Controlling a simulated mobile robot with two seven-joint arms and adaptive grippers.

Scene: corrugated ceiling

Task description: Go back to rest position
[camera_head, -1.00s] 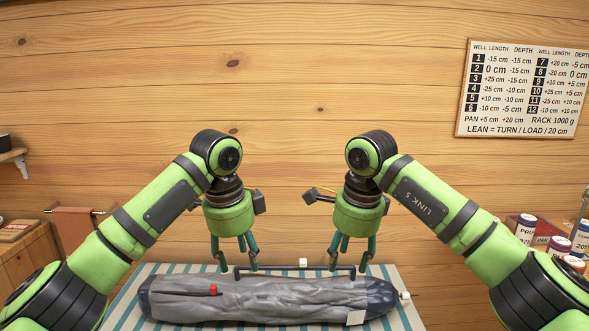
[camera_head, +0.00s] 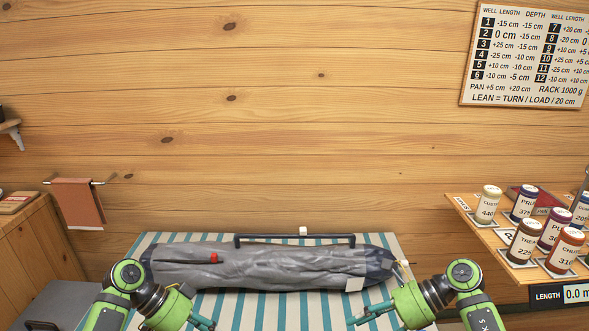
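My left gripper (camera_head: 205,315) is low at the left front, in front of the long grey bag's left part. Its teal fingers are seen side-on and partly cut off by the lower picture edge; their opening is unclear. My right gripper (camera_head: 362,317) is low at the right front, with its fingers pointing inward to the left. Its fingers look spread, with nothing between them. Neither gripper touches the grey bag (camera_head: 240,270), which lies lengthwise on the striped table (camera_head: 270,308). The bag has dark ends, a red tab and a white tag.
A dark bar (camera_head: 293,240) stands behind the bag. On the right a wooden rack (camera_head: 480,236) holds several labelled jars. A brown towel (camera_head: 77,203) hangs on a rail at the left. A chart (camera_head: 524,55) is on the back wall. The space above the table is clear.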

